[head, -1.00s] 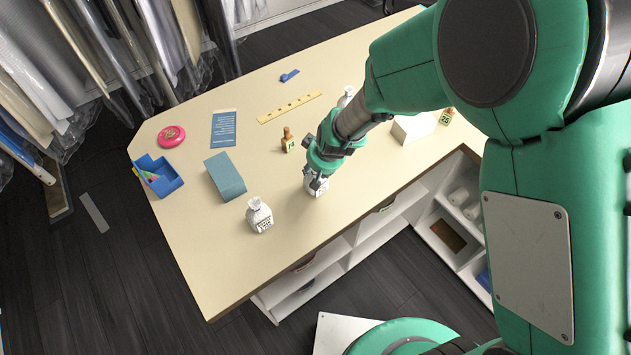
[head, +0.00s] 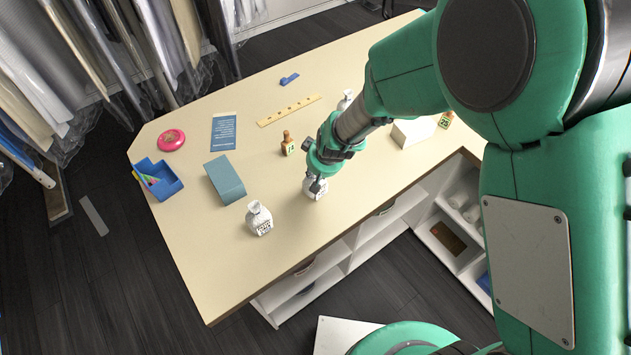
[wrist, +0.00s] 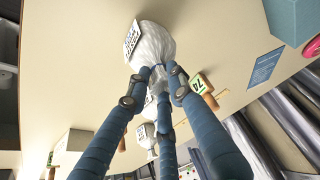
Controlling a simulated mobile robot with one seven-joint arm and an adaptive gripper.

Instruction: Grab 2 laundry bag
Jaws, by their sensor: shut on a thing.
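A white laundry bag with a printed label (head: 309,194) is at my gripper on the table; it also shows large in the wrist view (wrist: 160,45). My gripper (head: 317,184) is shut on its gathered neck; in the wrist view the three fingers (wrist: 152,75) meet around it. The bag appears upright at the tabletop; I cannot tell whether it is lifted. A second white laundry bag (head: 259,218) stands free to the left, nearer the table's front edge. A third (head: 346,100) stands behind my wrist, partly hidden by the arm.
The table (head: 225,270) also holds a teal box (head: 225,178), a blue organiser (head: 165,182), a pink disc (head: 171,139), a wooden-handled stamp (head: 287,147), a yellow ruler (head: 289,110) and a white box (head: 413,133). The front left of the tabletop is clear.

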